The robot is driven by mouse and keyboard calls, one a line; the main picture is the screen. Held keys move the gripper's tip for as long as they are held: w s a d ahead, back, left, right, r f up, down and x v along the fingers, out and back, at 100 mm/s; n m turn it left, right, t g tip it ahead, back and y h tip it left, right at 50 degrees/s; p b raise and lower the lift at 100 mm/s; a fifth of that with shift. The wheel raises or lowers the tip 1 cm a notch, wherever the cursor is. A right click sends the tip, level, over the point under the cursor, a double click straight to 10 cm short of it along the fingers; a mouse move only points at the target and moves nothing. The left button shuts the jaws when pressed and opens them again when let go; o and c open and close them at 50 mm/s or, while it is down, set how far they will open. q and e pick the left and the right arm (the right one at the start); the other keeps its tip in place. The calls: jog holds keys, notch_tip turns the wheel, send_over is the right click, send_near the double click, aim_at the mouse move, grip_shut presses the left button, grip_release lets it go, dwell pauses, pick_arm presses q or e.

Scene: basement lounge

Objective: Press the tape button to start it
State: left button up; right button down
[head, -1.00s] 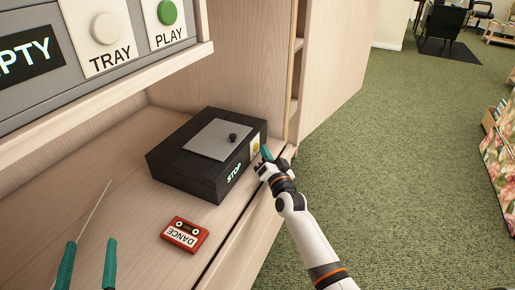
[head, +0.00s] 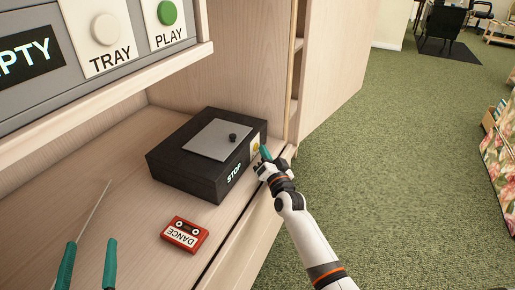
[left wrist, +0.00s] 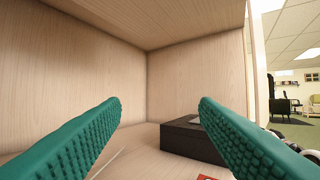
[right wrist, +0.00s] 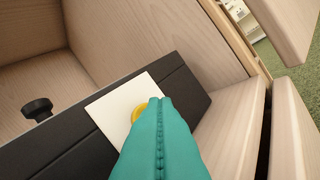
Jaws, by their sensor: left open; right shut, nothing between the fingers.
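A black tape player (head: 180,175) with a grey lid and a small black knob stands on the wooden shelf. Its front face shows a lit STOP text (head: 234,173). A yellow button (right wrist: 137,114) on a white plate is on that face at the right. My right gripper (head: 266,155) is shut and empty. Its green fingertips are at the yellow button and cover part of it; I cannot tell whether they touch it. A red DANCE cassette (head: 184,235) lies on the shelf in front of the player. My left gripper (head: 88,262) is open and empty above the shelf at the left.
Above is a grey panel with an EMPTY display (head: 28,51), a white TRAY button (head: 105,29) and a green PLAY button (head: 167,12). A thin metal rod (head: 94,209) shows near my left fingers.

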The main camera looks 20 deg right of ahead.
pick_arm(q)
jog(key=shift+f, duration=0.15)
pick_arm(e)
jog(key=shift+w+a, duration=0.25)
jog(key=shift+s, duration=0.1)
pick_arm(q)
jog(key=shift+w+a+f+g, duration=0.15)
jog(key=shift+w+f+g, duration=0.05)
jog(key=shift+f+g, duration=0.75)
pick_arm(e)
jog(key=shift+s+d, duration=0.25)
jog(key=shift+d, duration=0.05)
pick_arm(q)
jog(key=shift+p, duration=0.3)
pick_arm(e)
jog(key=shift+s+d, duration=0.5)
pick_arm(q)
jog(key=shift+s+a+f+g+y+p, duration=0.2)
jog(key=shift+f+g+y+p, duration=0.1)
jog(key=shift+f+g, duration=0.55)
jog(key=shift+s+a+f+g+y+p, duration=0.1)
jog(key=shift+a+f+g+y+p, duration=0.3)
jog(key=shift+f, duration=0.75)
jog(key=shift+s+f+g+y+p, duration=0.1)
jog(key=shift+f+g+y, duration=0.1)
jog(key=shift+f+g, duration=0.7)
pick_arm(e)
jog(key=shift+s+d, duration=1.5)
jog(key=shift+s, duration=0.25)
